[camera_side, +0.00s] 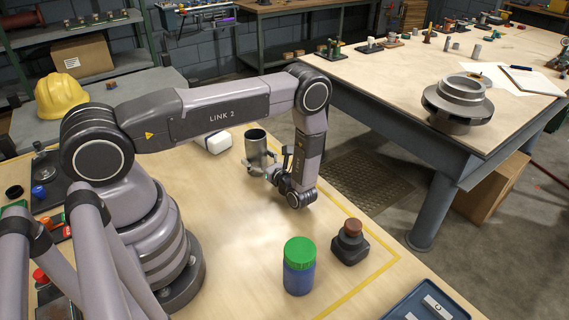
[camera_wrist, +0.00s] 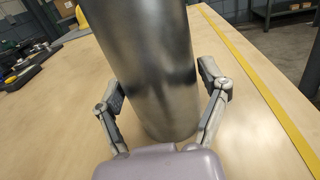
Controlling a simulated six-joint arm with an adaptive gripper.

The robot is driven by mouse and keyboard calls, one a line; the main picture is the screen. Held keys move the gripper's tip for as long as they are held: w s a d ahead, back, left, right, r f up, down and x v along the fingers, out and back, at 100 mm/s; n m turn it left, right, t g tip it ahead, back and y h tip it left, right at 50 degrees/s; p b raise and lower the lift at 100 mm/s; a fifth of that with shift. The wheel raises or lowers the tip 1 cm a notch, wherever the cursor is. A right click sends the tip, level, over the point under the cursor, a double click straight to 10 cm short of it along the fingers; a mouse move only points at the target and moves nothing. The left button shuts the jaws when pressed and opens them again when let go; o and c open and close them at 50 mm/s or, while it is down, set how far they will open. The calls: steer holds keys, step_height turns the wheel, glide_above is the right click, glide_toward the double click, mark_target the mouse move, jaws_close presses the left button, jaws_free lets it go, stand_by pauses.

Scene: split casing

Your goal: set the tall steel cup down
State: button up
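The tall steel cup (camera_side: 256,147) stands upright at the far side of the wooden bench in the side view. It fills the middle of the wrist view (camera_wrist: 150,70), its top cut off by the frame edge. My gripper (camera_side: 268,166) is level with the cup's lower part, its two fingers on either side of the wall. In the wrist view my gripper (camera_wrist: 163,86) looks shut on the cup, though contact at the right finger is hard to make out. Whether the cup's base touches the bench is not clear.
A blue jar with a green lid (camera_side: 299,266) and a dark part with a brown knob (camera_side: 349,243) stand at the near right. A white block (camera_side: 214,142) lies left of the cup. A yellow line (camera_side: 385,268) marks the bench edge. The bench middle is clear.

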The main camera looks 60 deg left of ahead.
steer(key=shift+o, duration=0.9)
steer(key=d, duration=0.5)
steer(key=d+r, duration=0.1)
steer(key=d, duration=0.1)
steer(key=shift+w+d, duration=0.2)
steer(key=shift+w, duration=0.1)
step_height(320, 180, up, 9)
steer(key=n+g+h, duration=0.3)
steer(key=n, duration=0.2)
step_height(320, 180, up, 12)
steer(key=n+h, duration=0.4)
steer(key=h, duration=0.1)
glide_above(263, 159)
steer(key=s+d, duration=0.3)
steer(key=d, duration=0.3)
steer(key=s+d+r+n+t+h, duration=0.4)
steer(key=s+r+h, duration=0.1)
steer(key=s+r, duration=0.3)
steer(key=s+d+r+n+t+h, duration=0.4)
steer(key=s+r+t+h, duration=0.1)
steer(key=s+r, duration=0.3)
steer(key=shift+s+d+r+t, duration=0.2)
steer(key=shift+s+d+t, duration=0.1)
steer(key=shift+s, duration=0.5)
